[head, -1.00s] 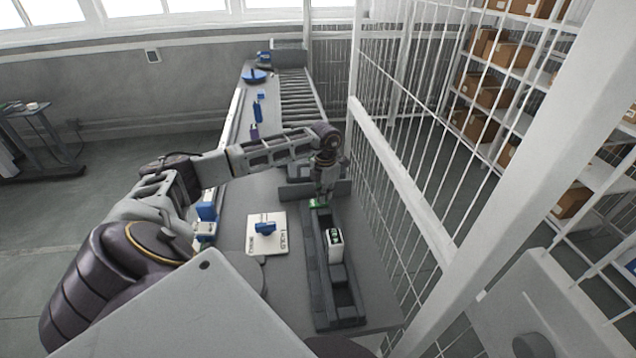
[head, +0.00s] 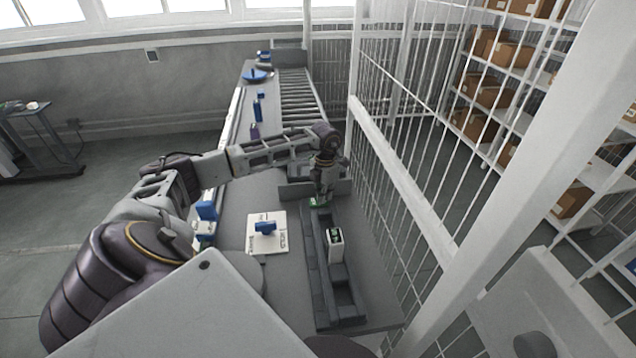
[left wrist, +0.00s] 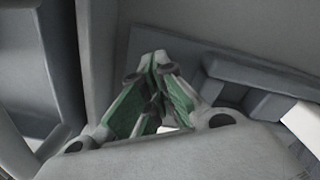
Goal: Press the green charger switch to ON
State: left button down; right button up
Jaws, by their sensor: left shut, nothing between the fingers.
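My left gripper (head: 319,198) points down at the far end of the dark grey tray (head: 312,270), with its fingers shut and empty. A small green patch shows at its tips in the head view; I cannot tell whether it is the switch or the fingers. In the left wrist view the closed fingers (left wrist: 153,90) have green inner faces and cover what lies beyond them. A white device (head: 335,250) with a dark, partly green top stands upright in the tray, nearer than the gripper and apart from it. I cannot read its switch position. My right gripper is out of view.
A white plate (head: 254,241) with a blue handle (head: 265,227) lies left of the tray. A white mesh fence (head: 415,205) runs close along the right. A roller conveyor (head: 298,95) lies beyond. Blue items stand along the table's left side.

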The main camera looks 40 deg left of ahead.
pick_arm(q)
jog(key=shift+r+p, duration=1.9)
jog(key=shift+r, duration=1.5)
jog(key=shift+s+a, duration=0.1)
